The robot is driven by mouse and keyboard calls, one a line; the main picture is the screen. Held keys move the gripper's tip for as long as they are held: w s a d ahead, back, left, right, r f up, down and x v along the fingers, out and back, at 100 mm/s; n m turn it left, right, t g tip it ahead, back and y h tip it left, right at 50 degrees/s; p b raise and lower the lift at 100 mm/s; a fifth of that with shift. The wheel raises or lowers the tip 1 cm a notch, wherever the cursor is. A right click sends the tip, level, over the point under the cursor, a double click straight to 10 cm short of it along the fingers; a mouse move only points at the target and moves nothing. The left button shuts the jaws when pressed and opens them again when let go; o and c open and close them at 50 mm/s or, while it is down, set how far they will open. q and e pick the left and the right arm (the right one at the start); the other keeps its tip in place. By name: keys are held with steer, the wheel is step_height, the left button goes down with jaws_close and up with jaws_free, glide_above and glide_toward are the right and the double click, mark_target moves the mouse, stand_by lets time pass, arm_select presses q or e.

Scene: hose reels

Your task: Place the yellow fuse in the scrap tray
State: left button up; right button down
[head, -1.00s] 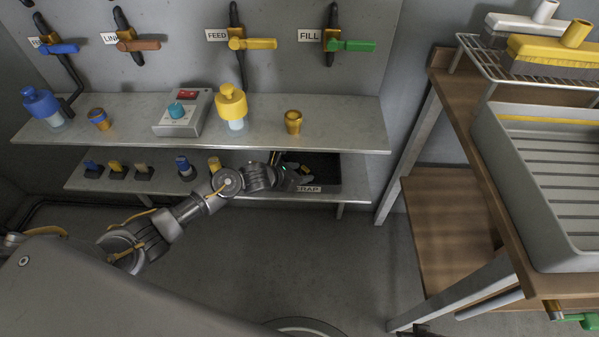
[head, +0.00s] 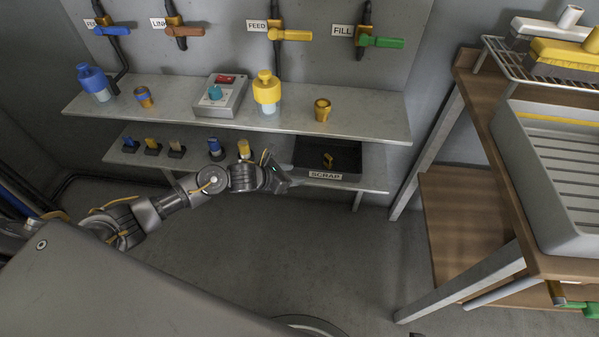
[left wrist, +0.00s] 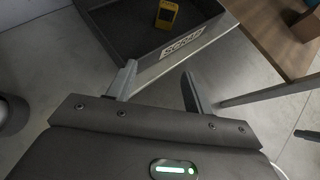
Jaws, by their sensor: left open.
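The scrap tray (head: 353,176) is a dark, shallow tray with a SCRAP label at the right end of the lower shelf. A small yellow block (head: 328,160) with dark markings, which looks like a fuse, lies inside it. The left wrist view also shows the tray (left wrist: 112,25) and the block (left wrist: 166,14) in it. My left gripper (head: 279,172) is open and empty, just left of the tray. In the left wrist view its two fingers (left wrist: 158,74) stand apart with nothing between them. My right gripper is not in view.
On the lower shelf (head: 225,172) stand several small dark holders with blue, yellow (head: 152,143) and tan tops, plus blue and yellow cylinders. The upper shelf (head: 370,118) carries bottles, a control box (head: 220,97) and cups. A wooden bench (head: 488,150) with a grey basin is at right.

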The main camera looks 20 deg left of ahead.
arm_select(q)
steer(key=shift+s+a, duration=0.5)
steer(key=shift+s, duration=0.25)
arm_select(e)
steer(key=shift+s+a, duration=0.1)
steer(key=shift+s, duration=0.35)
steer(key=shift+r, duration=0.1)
arm_select(q)
steer(key=s+f+m+g+y, duration=0.2)
steer(key=s+f+m, duration=0.4)
steer(key=s+m, duration=0.4)
steer(key=s+a+f+m+g+y, duration=0.1)
steer(key=s+f+m, duration=0.4)
steer(key=s+m, duration=0.5)
steer(key=s+f+m+g+y, duration=0.3)
steer(key=s+f+m, duration=0.3)
steer(key=s+m, duration=0.5)
steer(key=shift+s+a+f+g, duration=0.3)
steer(key=shift+s+f, duration=0.05)
steer(key=shift+s, duration=0.15)
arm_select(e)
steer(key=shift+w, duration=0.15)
